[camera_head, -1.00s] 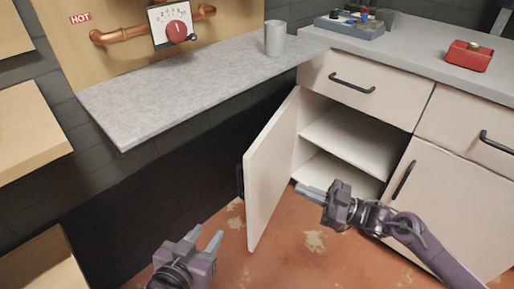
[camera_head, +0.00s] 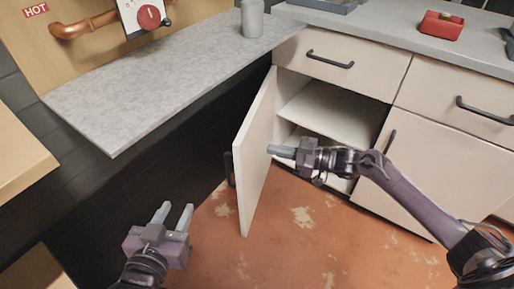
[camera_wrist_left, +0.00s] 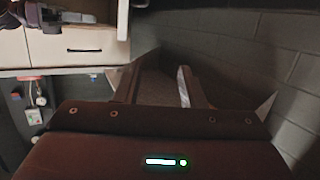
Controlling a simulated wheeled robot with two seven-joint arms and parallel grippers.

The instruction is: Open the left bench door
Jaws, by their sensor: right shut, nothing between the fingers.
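The left bench door (camera_head: 257,160) stands swung well open, showing the white shelf (camera_head: 330,114) and the inside of the cabinet. Its black handle (camera_head: 230,169) shows at the door's outer side. My right gripper (camera_head: 272,150) is shut and empty, in front of the cabinet opening beside the door's inner face; I cannot tell whether it touches the door. My left gripper (camera_head: 176,211) is open and empty, low and to the left of the door. Its fingers also show in the left wrist view (camera_wrist_left: 156,86), with nothing between them.
The right bench door (camera_head: 400,175) is closed, with drawers (camera_head: 345,65) above. A grey counter (camera_head: 170,80) overhangs a dark recess on the left and carries a metal cup (camera_head: 252,18). A red box (camera_head: 441,25) is on the bench top. The floor (camera_head: 310,245) in front is clear.

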